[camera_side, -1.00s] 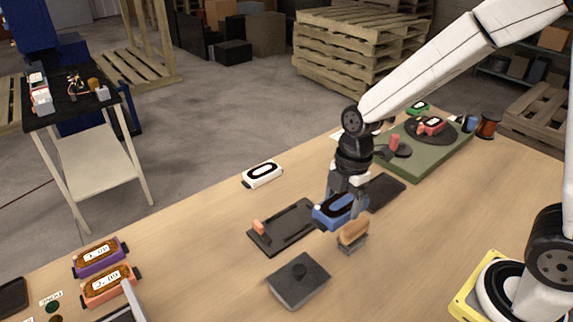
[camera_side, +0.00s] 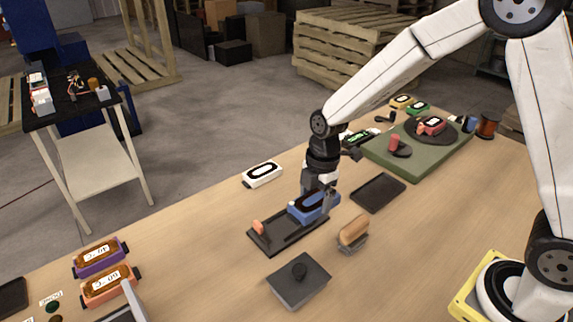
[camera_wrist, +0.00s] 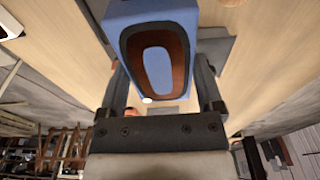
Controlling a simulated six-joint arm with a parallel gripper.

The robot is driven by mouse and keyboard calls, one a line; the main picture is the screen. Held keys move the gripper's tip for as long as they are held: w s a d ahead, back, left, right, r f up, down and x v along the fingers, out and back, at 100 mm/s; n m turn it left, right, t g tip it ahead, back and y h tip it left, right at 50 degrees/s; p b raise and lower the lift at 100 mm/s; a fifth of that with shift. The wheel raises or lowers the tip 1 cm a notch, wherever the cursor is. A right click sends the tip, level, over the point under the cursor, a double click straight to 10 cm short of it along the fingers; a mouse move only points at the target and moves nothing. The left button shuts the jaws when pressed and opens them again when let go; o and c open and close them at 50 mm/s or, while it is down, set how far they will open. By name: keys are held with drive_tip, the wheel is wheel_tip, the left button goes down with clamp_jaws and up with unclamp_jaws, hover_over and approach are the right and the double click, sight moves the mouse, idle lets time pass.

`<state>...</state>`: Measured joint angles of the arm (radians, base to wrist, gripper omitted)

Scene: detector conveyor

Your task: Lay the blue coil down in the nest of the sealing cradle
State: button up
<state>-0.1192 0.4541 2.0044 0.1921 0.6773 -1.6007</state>
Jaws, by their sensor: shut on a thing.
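The blue coil (camera_side: 311,205) has a blue body with a dark oval winding on its top face. My gripper (camera_side: 318,198) is shut on it, with the arm coming down from above. The sealing cradle (camera_side: 280,236) is a dark flat tray with a small orange knob (camera_side: 258,227) at its left end. In the side view the coil is over the right end of the cradle; whether it touches the cradle floor I cannot tell. In the wrist view the blue coil (camera_wrist: 193,12) sits between the two fingers (camera_wrist: 160,90), and it hides most of the cradle.
A dark block with a knob (camera_side: 298,282) and a wooden-handled tool (camera_side: 353,233) stand in front of the cradle. An empty dark tray (camera_side: 378,192) lies to the right. A white coil unit (camera_side: 262,174) is behind. A green board (camera_side: 435,150) with parts is at the back right.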

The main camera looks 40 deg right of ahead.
hover_over(290, 224)
drive_tip(key=f, duration=0.6)
drive_tip(key=shift+s+d, duration=0.1)
drive_tip(key=shift+d, duration=0.15)
drive_tip(key=shift+f, duration=0.1)
drive_tip(key=shift+w+f, duration=0.2)
drive_tip(key=shift+f, duration=1.6)
drive_tip(key=shift+f, duration=0.15)
drive_tip(key=o, duration=1.3)
drive_tip(key=shift+c, duration=0.2)
wheel_tip(290, 224, up, 12)
drive_tip(key=d, duration=0.1)
drive_tip(key=shift+d, duration=0.2)
